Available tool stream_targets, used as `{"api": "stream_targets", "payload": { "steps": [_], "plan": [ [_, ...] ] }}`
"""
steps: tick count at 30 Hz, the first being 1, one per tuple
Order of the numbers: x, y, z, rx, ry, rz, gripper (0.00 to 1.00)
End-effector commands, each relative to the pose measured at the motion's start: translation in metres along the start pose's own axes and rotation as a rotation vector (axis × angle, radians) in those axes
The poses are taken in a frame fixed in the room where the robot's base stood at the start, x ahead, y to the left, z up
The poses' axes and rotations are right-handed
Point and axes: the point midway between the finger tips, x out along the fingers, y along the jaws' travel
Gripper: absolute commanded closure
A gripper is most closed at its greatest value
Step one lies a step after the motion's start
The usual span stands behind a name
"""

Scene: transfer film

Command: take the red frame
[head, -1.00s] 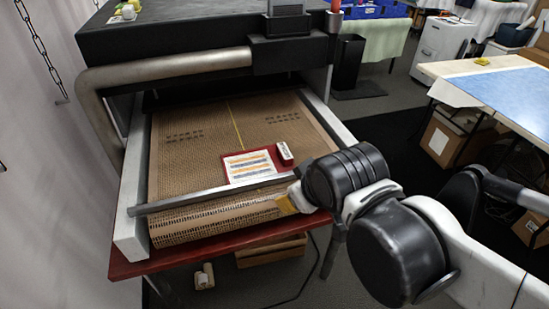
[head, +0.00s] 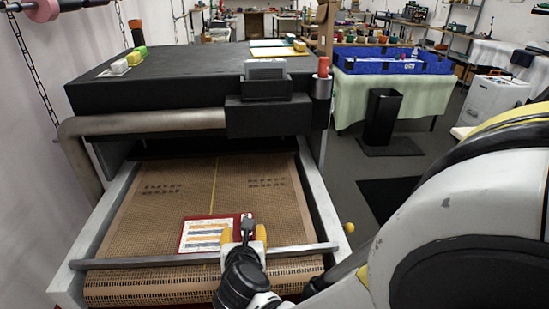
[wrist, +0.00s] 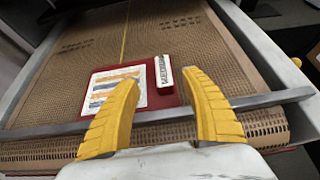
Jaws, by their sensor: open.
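The red frame (wrist: 164,100) lies flat on the brown mesh conveyor belt. It carries a white sheet with orange and blue stripes (wrist: 114,85) and a small white block with dark lettering (wrist: 164,73). In the head view the red frame (head: 212,218) is partly hidden by my gripper (head: 244,233). In the wrist view my gripper (wrist: 162,76) is open and empty, its yellow fingers pointing at the frame's near right part. The fingertips appear close to the frame; I cannot tell their height above it or whether they touch.
A grey metal bar (head: 150,262) crosses the belt's front, below my gripper. Pale side rails (head: 318,208) flank the mesh belt (head: 150,205). The black machine housing (head: 170,80) stands behind. A blue bin (head: 390,62) is on a cloth-covered table at the back right.

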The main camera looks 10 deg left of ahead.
Motion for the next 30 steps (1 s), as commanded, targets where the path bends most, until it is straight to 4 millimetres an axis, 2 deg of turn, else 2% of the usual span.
{"api": "stream_targets", "payload": {
  "steps": [1,4,11,18,26,29,30],
  "plan": [
    [0.011,-0.001,-0.003,0.003,0.001,-0.003,0.46],
    [0.029,-0.001,-0.003,0.004,0.001,-0.002,0.46],
    [0.049,-0.003,-0.005,0.006,0.002,-0.002,0.46],
    [0.086,-0.006,-0.01,0.007,0.002,-0.003,0.46],
    [0.09,-0.005,-0.007,0.006,0.001,-0.001,0.46],
    [0.09,-0.005,-0.007,0.006,0.001,-0.001,0.72],
    [0.09,-0.005,-0.007,0.006,0.001,-0.001,0.84]
  ]
}}
